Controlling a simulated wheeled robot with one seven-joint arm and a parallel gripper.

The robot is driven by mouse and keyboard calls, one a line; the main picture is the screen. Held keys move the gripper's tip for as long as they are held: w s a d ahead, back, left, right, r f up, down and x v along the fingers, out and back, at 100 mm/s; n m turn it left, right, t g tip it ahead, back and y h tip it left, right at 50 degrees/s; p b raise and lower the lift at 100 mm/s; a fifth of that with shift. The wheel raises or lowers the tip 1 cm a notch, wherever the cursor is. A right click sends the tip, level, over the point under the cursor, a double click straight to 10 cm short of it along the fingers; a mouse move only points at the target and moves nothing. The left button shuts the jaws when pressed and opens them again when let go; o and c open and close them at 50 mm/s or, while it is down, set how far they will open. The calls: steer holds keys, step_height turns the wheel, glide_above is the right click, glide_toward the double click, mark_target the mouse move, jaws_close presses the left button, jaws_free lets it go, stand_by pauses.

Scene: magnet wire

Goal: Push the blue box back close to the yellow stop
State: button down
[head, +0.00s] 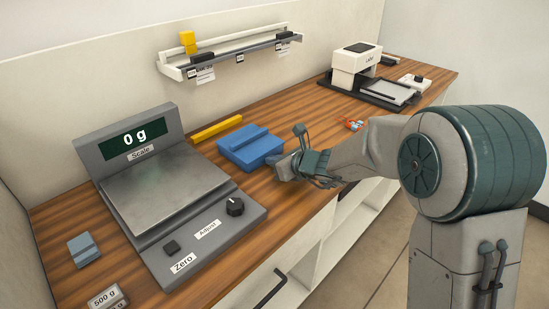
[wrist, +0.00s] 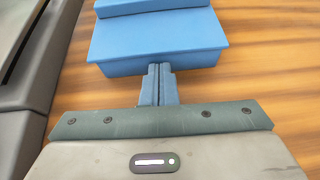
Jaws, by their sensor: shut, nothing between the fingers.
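The blue box (head: 250,145) lies on the wooden counter, right of the scale. The yellow stop (head: 216,128) is a low bar lying behind the box, near the back wall, with a strip of counter between them. My gripper (head: 276,161) is at the front side of the box, fingers shut and empty. In the wrist view the blue box (wrist: 155,38) fills the top middle, and my gripper's shut fingertips (wrist: 158,72) are right at its near face. I cannot tell for sure whether they touch it. The stop is not visible in the wrist view.
The grey scale (head: 165,190) reading 0 g stands left of the box. A wall rail (head: 225,55) holds a yellow block. A label printer (head: 360,70) stands at the far right. The counter's front edge is close to my gripper.

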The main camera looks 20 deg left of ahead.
mark_target(267, 154)
steer(key=shift+w+a, duration=0.3)
steer(key=shift+a, duration=0.4)
steer(key=shift+d, duration=0.1)
steer(key=shift+s+d+b, duration=0.15)
steer(key=shift+d+b, duration=0.05)
steer(key=shift+b, duration=0.1)
steer(key=shift+a, duration=0.1)
steer(key=shift+w+a, duration=0.4)
steer(key=shift+a, duration=0.4)
steer(key=shift+w+a, duration=0.4)
steer(key=shift+a, duration=0.35)
steer(key=shift+d, duration=0.1)
steer(key=shift+s+d+b, duration=0.15)
steer(key=shift+d+b, duration=0.1)
steer(key=shift+b, duration=0.05)
steer(key=shift+a, duration=0.15)
